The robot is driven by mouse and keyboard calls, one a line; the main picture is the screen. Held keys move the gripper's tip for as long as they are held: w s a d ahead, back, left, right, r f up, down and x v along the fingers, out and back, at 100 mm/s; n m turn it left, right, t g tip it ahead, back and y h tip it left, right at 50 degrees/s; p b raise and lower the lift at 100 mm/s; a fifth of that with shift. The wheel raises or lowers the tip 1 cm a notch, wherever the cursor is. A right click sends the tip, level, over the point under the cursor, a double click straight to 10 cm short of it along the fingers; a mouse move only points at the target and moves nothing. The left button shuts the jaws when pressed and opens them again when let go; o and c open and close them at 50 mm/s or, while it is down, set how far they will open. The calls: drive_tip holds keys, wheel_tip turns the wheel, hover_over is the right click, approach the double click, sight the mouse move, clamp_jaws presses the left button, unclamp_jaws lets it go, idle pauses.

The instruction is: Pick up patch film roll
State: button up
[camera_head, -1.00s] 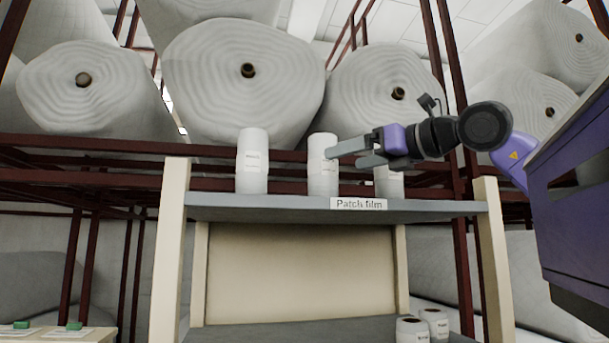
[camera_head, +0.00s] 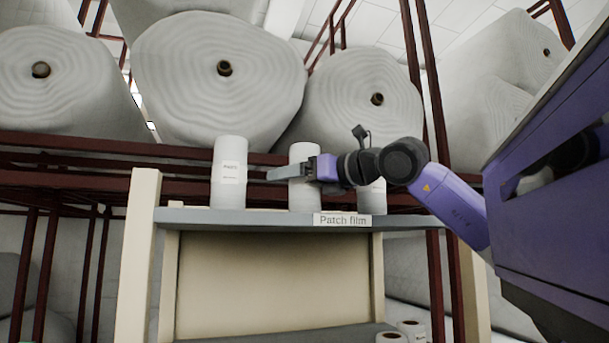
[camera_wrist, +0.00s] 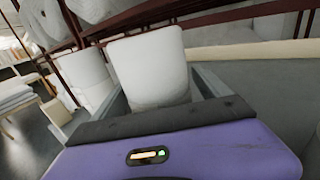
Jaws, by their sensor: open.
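Three white patch film rolls stand upright on the top shelf (camera_head: 250,219) above a "Patch film" label (camera_head: 343,220): a left roll (camera_head: 229,172), a middle roll (camera_head: 304,153) and a right roll (camera_head: 372,197). My gripper (camera_head: 277,173) is open and level, pointing left. One finger crosses in front of the middle roll; the other finger is hidden in the head view. In the wrist view a white roll (camera_wrist: 150,68) stands between my two spread fingers, close to the palm; it appears to be the middle roll. The right roll is partly hidden behind my wrist.
Large wadding rolls (camera_head: 219,80) lie on a dark red rack (camera_head: 75,145) behind the shelf. More small white rolls (camera_head: 410,330) stand on the lower shelf at right. Cream posts (camera_head: 138,255) bound the shelf.

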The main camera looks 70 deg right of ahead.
clamp_jaws()
wheel_tip(320, 180, up, 10)
drive_tip(key=p, duration=0.5)
idle(0.4)
